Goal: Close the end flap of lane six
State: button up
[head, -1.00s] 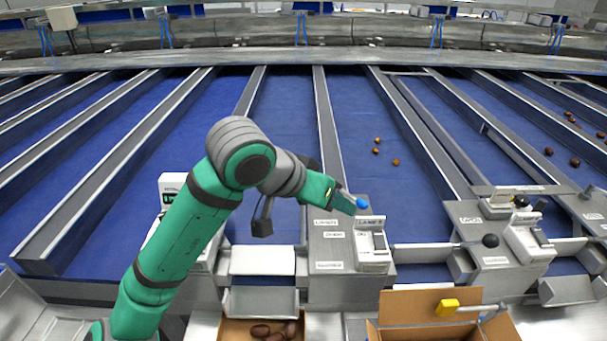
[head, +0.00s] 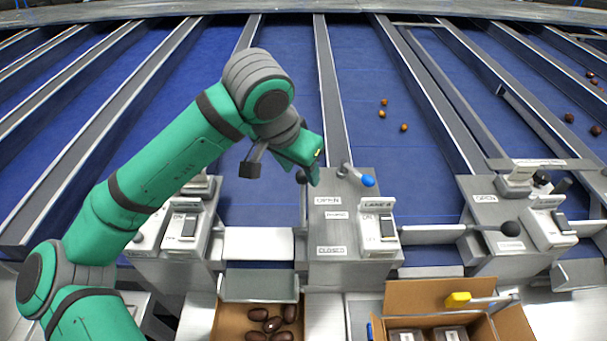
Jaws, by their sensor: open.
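A grey control box (head: 342,225) stands in the middle, with an upper OPEN label, a lower CLOSED label and a white switch unit (head: 379,230) whose lane number is too small to read surely. Its lever ends in a blue knob (head: 368,181) and sits at the top, by OPEN. My gripper (head: 313,174) is open, to the left of the blue knob and apart from it in the picture. Its fingers are seen from the side and partly hidden by my wrist. Pale panels (head: 258,243) (head: 425,234) cross the lane ends either side; which is this lever's flap is unclear.
Another box at right has a black-knobbed lever (head: 510,228) by its lower label. Several dark dates lie in a carton (head: 229,326) below the left lane. An open carton (head: 405,292) with packs stands at right, near a yellow-ended handle (head: 458,299). Orange-brown dates (head: 382,114) lie on the right lane.

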aim_at(301, 173)
jog(key=shift+x, duration=1.8)
jog(key=shift+c, duration=0.5)
grip_shut()
